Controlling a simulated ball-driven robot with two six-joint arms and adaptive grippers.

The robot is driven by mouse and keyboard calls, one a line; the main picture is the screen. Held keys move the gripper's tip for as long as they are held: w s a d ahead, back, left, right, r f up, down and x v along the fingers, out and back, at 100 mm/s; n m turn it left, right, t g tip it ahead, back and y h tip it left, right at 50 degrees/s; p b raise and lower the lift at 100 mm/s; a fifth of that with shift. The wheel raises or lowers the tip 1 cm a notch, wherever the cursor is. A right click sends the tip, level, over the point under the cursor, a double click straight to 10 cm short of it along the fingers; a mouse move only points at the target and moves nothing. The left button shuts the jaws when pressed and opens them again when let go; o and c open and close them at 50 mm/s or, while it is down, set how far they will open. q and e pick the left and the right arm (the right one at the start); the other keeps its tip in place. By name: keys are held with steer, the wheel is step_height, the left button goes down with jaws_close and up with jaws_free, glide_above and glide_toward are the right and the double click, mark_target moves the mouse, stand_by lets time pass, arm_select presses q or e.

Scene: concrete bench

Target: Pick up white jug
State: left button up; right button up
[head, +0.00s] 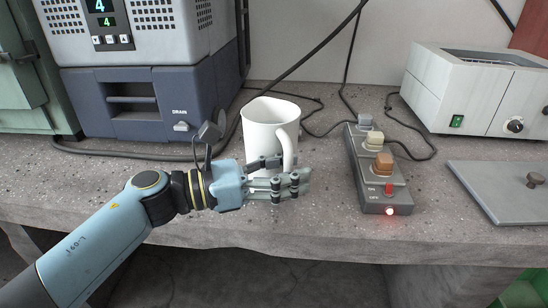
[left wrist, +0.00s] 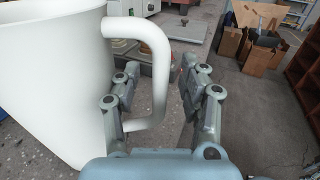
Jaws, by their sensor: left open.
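The white jug (head: 268,128) stands upright on the concrete bench, with its handle on the right side. My left gripper (head: 300,182) is in front of the jug at the height of its lower part and hides some of its base. In the left wrist view the jug (left wrist: 50,80) fills the left side. Its handle (left wrist: 160,75) reaches in between the fingers of my left gripper (left wrist: 165,80), which stand apart. The fingers are open, and I cannot tell whether one touches the handle. My right gripper is not in view.
A power strip (head: 364,185) with plugs and a lit red light lies right of the jug. A grey plate (head: 495,190) with a knob and a white water bath (head: 470,85) are farther right. A blue-grey machine (head: 140,110) stands behind left. Black cables (head: 110,153) run across the bench.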

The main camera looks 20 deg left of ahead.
arm_select(q)
jaws_close()
stand_by(0.4)
steer(key=shift+r, duration=0.1)
